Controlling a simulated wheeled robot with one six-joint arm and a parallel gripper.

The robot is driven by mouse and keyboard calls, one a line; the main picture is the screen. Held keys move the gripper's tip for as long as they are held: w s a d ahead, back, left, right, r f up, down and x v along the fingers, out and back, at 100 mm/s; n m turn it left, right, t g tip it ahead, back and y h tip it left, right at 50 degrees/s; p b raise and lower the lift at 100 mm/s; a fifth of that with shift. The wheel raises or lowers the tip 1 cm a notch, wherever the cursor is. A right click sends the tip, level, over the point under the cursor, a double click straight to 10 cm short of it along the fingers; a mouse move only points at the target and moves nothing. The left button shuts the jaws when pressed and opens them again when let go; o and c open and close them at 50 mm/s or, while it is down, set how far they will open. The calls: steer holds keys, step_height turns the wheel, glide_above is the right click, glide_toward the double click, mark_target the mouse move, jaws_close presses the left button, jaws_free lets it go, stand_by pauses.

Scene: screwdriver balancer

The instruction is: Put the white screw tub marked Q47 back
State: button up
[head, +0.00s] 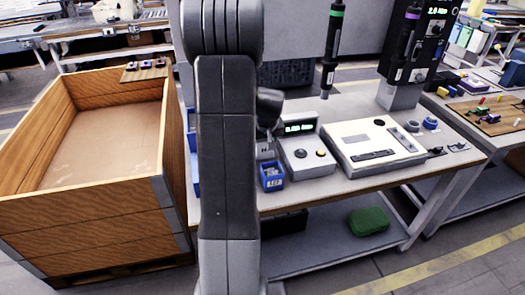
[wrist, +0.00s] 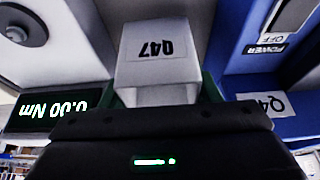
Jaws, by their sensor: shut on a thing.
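The white screw tub marked Q47 (wrist: 155,75) is in the middle of the wrist view, its label upside down in the picture. My gripper (wrist: 162,97) is shut on it, with green finger edges showing at both sides of the tub. My arm hides the tub in the head view. A blue bin or wall (wrist: 265,105) with a partly visible label reading "Q4" is close to the right in the wrist view. Whether the tub touches a surface cannot be told.
A meter with a green display (head: 300,128) and a white device (head: 370,146) stand on the workbench. A small blue bin (head: 272,177) is near its front edge. A screwdriver (head: 332,50) hangs above. A wooden crate (head: 172,150) stands left. A green case (head: 368,221) lies on the lower shelf.

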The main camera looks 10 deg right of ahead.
steer(key=shift+f, duration=1.9)
steer(key=shift+f, duration=0.2)
steer(key=o, duration=1.1)
steer(key=shift+s+r, duration=0.1)
steer(key=shift+r, duration=0.4)
steer(key=v, duration=1.1)
steer(key=shift+r, duration=0.2)
steer(key=shift+s, duration=0.1)
